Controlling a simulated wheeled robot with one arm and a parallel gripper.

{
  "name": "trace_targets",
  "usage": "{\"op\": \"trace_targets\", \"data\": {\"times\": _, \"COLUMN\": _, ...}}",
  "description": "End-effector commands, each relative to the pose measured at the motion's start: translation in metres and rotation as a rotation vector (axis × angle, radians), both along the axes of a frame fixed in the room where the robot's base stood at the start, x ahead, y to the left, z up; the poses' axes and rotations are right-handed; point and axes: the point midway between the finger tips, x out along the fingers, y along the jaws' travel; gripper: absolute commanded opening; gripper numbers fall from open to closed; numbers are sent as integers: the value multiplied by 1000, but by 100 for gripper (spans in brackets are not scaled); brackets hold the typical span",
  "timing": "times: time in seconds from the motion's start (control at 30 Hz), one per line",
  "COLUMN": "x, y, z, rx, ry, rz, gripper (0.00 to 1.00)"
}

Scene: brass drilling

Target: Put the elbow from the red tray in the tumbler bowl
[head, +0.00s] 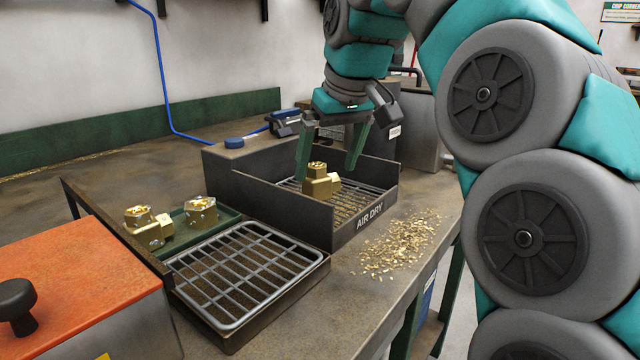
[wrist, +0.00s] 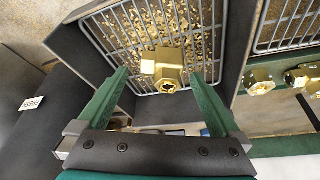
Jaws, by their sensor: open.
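A brass fitting (head: 319,186), elbow-like with a hex end, sits on the wire rack in the dark box marked AIR DRY (head: 290,212). My gripper (head: 327,178) is open above that box, its green fingers on either side of the fitting. In the wrist view the same fitting (wrist: 165,70) lies between and slightly beyond the open fingers (wrist: 158,76), with space on both sides. More brass fittings, one elbow-like (head: 150,230) and one hex block (head: 201,210), lie in a green tray (head: 185,240). I see no red tray and cannot make out a tumbler bowl.
An empty wire rack on a dark tray (head: 245,275) stands in front of the AIR DRY box. An orange-lidded box with a black knob (head: 75,270) is at left. Brass chips (head: 398,245) lie on the bench at right. The box's side walls rise around the fitting.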

Motion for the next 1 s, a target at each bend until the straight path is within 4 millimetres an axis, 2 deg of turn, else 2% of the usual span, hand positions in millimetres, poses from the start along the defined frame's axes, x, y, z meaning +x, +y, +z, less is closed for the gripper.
{"op": "trace_targets", "data": {"times": 0.3, "x": 13, "y": 10, "z": -31, "rx": 1, "ry": -1, "rz": 1, "gripper": 100}}
{"op": "trace_targets", "data": {"times": 0.6, "x": 14, "y": 11, "z": -35, "rx": 2, "ry": -2, "rz": 1, "gripper": 99}}
{"op": "trace_targets", "data": {"times": 1.0, "x": 14, "y": 11, "z": -35, "rx": 2, "ry": -2, "rz": 1, "gripper": 54}}
